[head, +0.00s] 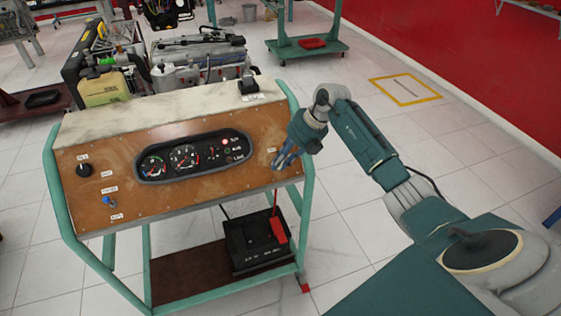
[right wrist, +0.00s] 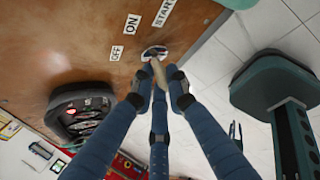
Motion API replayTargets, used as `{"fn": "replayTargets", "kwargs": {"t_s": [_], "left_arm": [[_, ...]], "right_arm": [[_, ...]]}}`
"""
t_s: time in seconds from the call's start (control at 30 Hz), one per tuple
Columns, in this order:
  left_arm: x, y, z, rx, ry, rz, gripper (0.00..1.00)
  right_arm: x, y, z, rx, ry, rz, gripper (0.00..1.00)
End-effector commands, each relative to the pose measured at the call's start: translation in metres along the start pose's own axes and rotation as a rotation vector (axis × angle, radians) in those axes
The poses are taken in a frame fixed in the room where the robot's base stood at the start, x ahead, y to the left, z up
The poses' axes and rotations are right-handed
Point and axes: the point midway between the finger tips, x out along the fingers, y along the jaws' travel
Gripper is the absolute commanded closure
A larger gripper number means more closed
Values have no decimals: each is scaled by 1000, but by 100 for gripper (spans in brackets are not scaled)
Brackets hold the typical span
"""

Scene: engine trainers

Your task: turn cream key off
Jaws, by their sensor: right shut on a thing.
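The cream key (right wrist: 157,70) sits in a round metal lock (right wrist: 154,52) on the brown panel, beside OFF, ON and START labels. My right gripper (right wrist: 159,84) is shut on the key, with its blue fingers around it. In the head view my right gripper (head: 281,162) is at the right end of the brown panel (head: 130,203), and I cannot make out the key there. The fingers partly cover the key, so its exact angle is hard to tell. My left gripper is not in view.
The gauge cluster (head: 193,156) is left of the key on the panel. A black knob (head: 84,170) and a blue switch (head: 109,202) are at the panel's left. A black battery (head: 254,243) stands on the green-framed stand's lower shelf.

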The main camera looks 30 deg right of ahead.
Motion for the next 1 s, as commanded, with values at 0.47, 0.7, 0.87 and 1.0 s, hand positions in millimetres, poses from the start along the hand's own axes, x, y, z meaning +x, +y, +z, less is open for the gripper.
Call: {"fn": "replayTargets", "kwargs": {"t_s": [0.47,0.7,0.87,1.0], "left_arm": [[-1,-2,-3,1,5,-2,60],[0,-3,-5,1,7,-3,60],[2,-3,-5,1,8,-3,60],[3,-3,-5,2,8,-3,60]], "right_arm": [[0,2,0,-184,1,-158,100],[1,3,-2,-332,1,-285,100],[2,3,-2,-416,1,-356,100],[3,3,-3,-472,2,-405,100]]}}
